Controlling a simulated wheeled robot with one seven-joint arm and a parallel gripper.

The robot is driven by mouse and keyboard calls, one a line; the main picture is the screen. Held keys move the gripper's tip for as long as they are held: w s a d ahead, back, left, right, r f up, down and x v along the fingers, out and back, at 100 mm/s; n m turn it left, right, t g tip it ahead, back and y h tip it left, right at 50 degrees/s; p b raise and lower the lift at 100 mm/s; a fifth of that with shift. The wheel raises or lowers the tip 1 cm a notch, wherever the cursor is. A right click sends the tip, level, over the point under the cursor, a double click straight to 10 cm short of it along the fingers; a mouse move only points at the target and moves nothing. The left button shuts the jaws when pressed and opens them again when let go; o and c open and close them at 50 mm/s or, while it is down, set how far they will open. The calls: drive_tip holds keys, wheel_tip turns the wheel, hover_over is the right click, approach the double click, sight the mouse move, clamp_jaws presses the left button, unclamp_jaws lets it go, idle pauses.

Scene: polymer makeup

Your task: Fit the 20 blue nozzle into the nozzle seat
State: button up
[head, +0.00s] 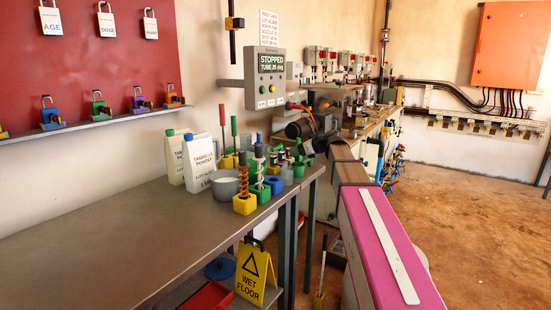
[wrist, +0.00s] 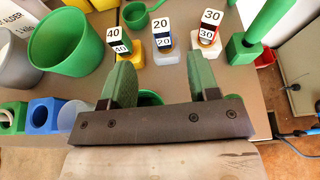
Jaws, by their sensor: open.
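In the wrist view the nozzle tagged 20 (wrist: 163,36), with blue behind its white tag, stands in a pale grey block (wrist: 166,63) beyond my gripper's fingertips. My gripper (wrist: 164,72) is open. Its two green fingers are apart with no nozzle between them. The nozzle tagged 40 (wrist: 115,38), with green, stands left of the 20. The nozzle tagged 30 (wrist: 209,28), with red, stands right of it in a white block. In the head view my dark gripper (head: 301,128) is over the far end of the bench. I cannot make out the nozzle seat.
A green cup (wrist: 74,43), a blue block (wrist: 42,116) and a tall green post (wrist: 265,30) stand around the nozzles. The bench (head: 105,235) is bare at its near left. White powder packs (head: 198,167) and a control box reading STOPPED (head: 270,65) are behind.

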sight(283, 152)
drive_tip(key=x, duration=1.1)
drive_tip(key=shift+w+r, duration=0.1)
drive_tip(key=shift+r, duration=0.1)
drive_tip(key=shift+c, duration=0.3)
drive_tip(key=c, duration=1)
